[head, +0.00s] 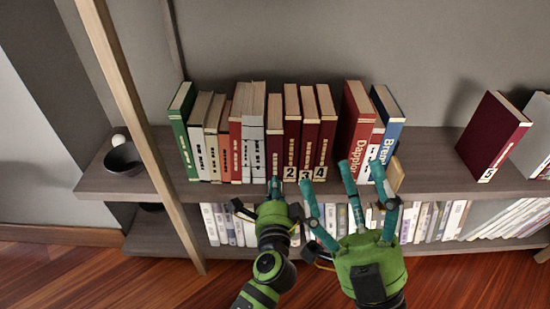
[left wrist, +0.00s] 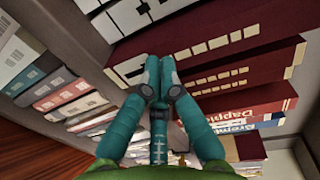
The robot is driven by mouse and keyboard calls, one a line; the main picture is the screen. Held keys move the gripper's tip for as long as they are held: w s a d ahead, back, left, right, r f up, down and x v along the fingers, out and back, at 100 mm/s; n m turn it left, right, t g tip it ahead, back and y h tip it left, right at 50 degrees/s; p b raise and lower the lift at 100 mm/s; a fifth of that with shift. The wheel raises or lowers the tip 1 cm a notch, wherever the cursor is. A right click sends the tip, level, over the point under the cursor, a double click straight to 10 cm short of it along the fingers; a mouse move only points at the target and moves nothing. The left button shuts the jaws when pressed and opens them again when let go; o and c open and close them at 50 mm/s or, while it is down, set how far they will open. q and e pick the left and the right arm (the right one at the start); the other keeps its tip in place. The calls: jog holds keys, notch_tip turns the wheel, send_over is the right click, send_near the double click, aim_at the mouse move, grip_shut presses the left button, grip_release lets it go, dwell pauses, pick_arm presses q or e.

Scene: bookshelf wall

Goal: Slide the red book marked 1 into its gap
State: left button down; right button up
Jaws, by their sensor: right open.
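A dark red book (head: 275,138) stands upright in the row, between a grey book and the red book marked 2 (head: 291,135). Its lower spine is hidden by my left gripper, so I cannot read a number on it. My left gripper (head: 275,184) has its fingers together at the foot of that spine. In the left wrist view the closed fingertips (left wrist: 156,80) are close in front of a dark red spine (left wrist: 205,42); I cannot tell if they touch. My right gripper (head: 345,174) is open and empty, in front of the shelf edge.
Red books marked 3 (head: 309,138) and 4 (head: 325,132) stand to the right, then an open space before a larger red book (head: 354,125). A book marked 5 (head: 492,137) stands farther right. A dark bowl (head: 124,159) and a slanted wooden post (head: 140,120) are at left.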

pick_arm(q)
jog(key=shift+w, duration=1.8)
jog(key=s, duration=0.4)
